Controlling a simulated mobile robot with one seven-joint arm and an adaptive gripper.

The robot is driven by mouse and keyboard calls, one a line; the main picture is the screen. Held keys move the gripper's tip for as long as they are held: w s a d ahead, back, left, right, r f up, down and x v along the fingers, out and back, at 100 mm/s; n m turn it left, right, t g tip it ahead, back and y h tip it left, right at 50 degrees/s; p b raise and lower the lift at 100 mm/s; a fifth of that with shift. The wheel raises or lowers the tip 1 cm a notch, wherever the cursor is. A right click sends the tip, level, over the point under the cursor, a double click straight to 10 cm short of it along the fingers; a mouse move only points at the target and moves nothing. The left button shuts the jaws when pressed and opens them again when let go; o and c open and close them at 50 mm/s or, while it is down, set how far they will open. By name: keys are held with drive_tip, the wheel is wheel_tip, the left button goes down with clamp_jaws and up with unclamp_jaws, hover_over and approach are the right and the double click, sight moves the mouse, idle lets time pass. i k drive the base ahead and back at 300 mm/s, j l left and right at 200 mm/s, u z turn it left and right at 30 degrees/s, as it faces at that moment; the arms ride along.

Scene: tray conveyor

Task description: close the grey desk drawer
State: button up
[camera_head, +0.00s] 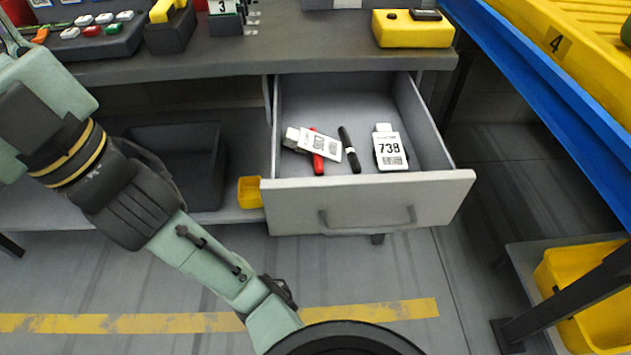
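The grey desk drawer (365,205) is pulled out from under the grey desk (260,62), in the middle of the view. Its inside is open to view, and its front panel stands well forward of the desk edge. A grey bar handle (368,219) is on the front panel. In the drawer lie a white label tag (387,150) marked 739, another white tag (318,141), a red pen (318,165) partly under that tag, and a black marker (350,152). My arm crosses the left side of the view, left of the drawer. I cannot make out my gripper's fingers.
A dark bin (178,160) and small yellow box (250,192) sit on the shelf left of the drawer. A blue-edged conveyor (540,80) runs along the right, above a yellow crate (585,290). The floor before the drawer looks clear.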

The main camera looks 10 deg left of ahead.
sight(339, 202)
drive_tip(key=u, duration=0.1)
drive_tip(key=k+z, duration=0.3)
drive_tip(key=k, duration=0.15)
drive_tip(key=k+l+z, duration=0.1)
drive_tip(key=k+z, duration=0.25)
drive_tip(key=k, duration=0.1)
